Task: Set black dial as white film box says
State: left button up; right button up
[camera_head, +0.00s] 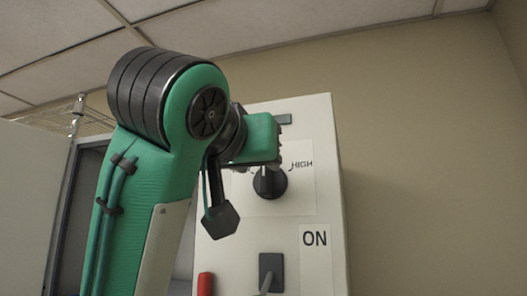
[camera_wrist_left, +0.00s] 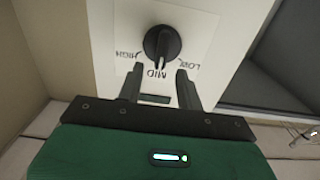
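The black dial (camera_head: 271,184) is on the front of a white panel, just below my left gripper (camera_head: 266,158) in the head view. HIGH is printed to its right. In the left wrist view the dial (camera_wrist_left: 162,43) shows upside down with the labels HIGH, MID and LOW; its grip bar points roughly at MID. My left gripper (camera_wrist_left: 159,88) is open and empty there, its two fingers apart around the MID label side, with the dial beyond the tips. I cannot tell whether they touch the panel. The white film box and my right gripper are not in view.
Below the dial are a switch (camera_head: 271,273) with a lever, an ON label (camera_head: 315,240) and a red part (camera_head: 205,285) at the lower left of the white panel (camera_head: 325,180). A wire shelf (camera_head: 75,118) is at the left. The wall to the right is bare.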

aim_at(264, 170)
pick_arm(q)
jog(key=p+x, duration=0.1)
jog(key=x, duration=0.3)
jog(key=shift+a, duration=0.15)
jog(key=shift+w, duration=0.3)
jog(key=shift+c, duration=0.3)
grip_shut()
